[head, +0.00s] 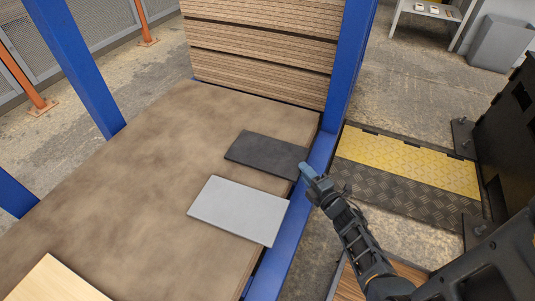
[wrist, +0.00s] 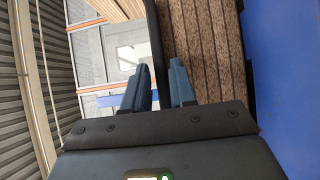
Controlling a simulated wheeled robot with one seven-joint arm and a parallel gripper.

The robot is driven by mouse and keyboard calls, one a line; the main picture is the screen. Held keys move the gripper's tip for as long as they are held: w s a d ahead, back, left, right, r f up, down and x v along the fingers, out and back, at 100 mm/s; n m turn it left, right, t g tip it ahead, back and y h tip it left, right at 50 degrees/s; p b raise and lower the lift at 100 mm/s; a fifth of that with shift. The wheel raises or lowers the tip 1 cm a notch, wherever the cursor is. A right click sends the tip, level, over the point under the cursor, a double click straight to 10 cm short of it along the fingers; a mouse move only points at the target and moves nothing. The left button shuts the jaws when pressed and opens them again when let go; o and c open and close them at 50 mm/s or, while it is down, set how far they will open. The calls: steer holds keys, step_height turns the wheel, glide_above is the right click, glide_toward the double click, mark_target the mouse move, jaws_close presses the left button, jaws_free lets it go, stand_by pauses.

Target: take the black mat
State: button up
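The black mat (head: 265,153) lies on the brown surface of a blue-framed table, in the middle of the head view. It looks flat. My gripper (head: 306,171) is at its right edge. In the wrist view a dark band, which looks like the mat (wrist: 153,30) edge-on, runs down toward the gap between my two blue fingers (wrist: 160,80). The fingers are a little apart with the dark edge between them. I cannot tell whether they press on it.
A light grey mat (head: 239,209) lies just in front of the black one. A pale wooden board (head: 55,283) is at the lower left. A stack of boards (head: 260,45) stands behind, beside a blue post (head: 349,60). The brown table top (head: 140,180) is bare to the left.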

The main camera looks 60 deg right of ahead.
jaws_close()
stand_by(0.3)
